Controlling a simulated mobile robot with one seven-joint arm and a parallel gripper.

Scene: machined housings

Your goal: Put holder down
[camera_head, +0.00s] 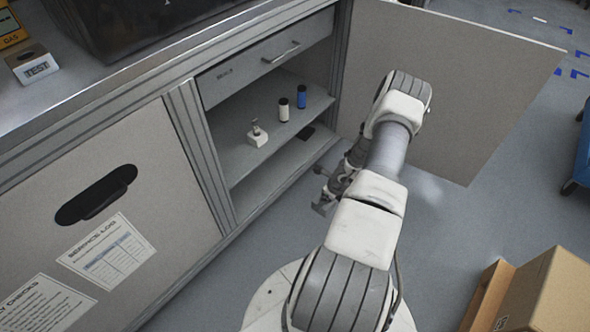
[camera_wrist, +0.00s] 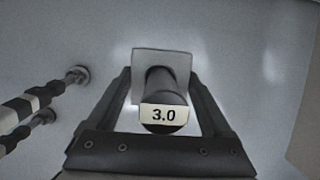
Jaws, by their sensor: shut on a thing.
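My gripper (camera_wrist: 160,86) is shut on a holder (camera_wrist: 163,115) in the wrist view. The holder has a dark round body with a white label reading 3.0, between the two dark fingers. A pale square plate (camera_wrist: 146,61) shows at its far end. In the head view my gripper (camera_head: 323,195) is in front of the open cabinet, outside the shelf's right front edge.
The cabinet shelf (camera_head: 243,163) carries a white block with a grey top (camera_head: 257,134), a black-capped white cylinder (camera_head: 283,109) and a blue cylinder (camera_head: 301,97). A dark flat item (camera_head: 305,132) lies below. The open door (camera_head: 480,85) stands right. A cardboard box (camera_head: 550,295) is lower right.

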